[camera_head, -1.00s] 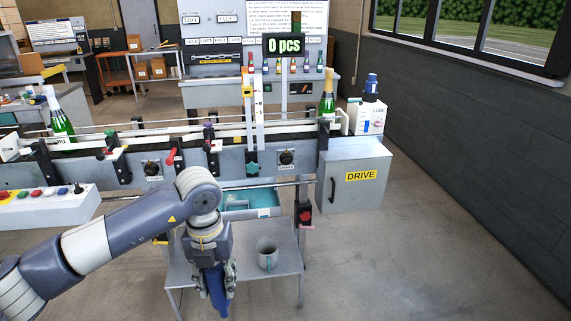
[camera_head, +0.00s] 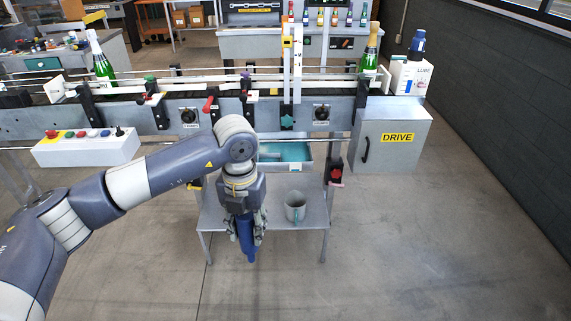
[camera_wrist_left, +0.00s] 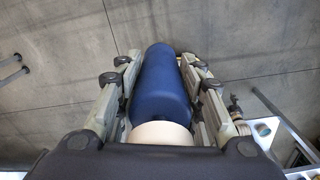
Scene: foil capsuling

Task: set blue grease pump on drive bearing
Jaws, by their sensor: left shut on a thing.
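My left gripper (camera_head: 246,236) points down, shut on a blue cylinder, the blue grease pump (camera_head: 246,252). In the left wrist view the pump (camera_wrist_left: 162,82) lies between both fingers, with a cream-coloured collar at its near end. It hangs in front of a small metal table, left of a grey mug. The grey drive cabinet (camera_head: 390,145) with a yellow DRIVE label stands at the right end of the conveyor. I cannot make out the drive bearing itself. My right gripper is not in view.
The grey mug (camera_head: 295,206) stands on the small table (camera_head: 268,222) under the conveyor. A button panel (camera_head: 87,147) is at left. A white LUBE box (camera_head: 411,77) with a dark blue bottle on top (camera_head: 418,46) stands above the cabinet. The floor at right is clear.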

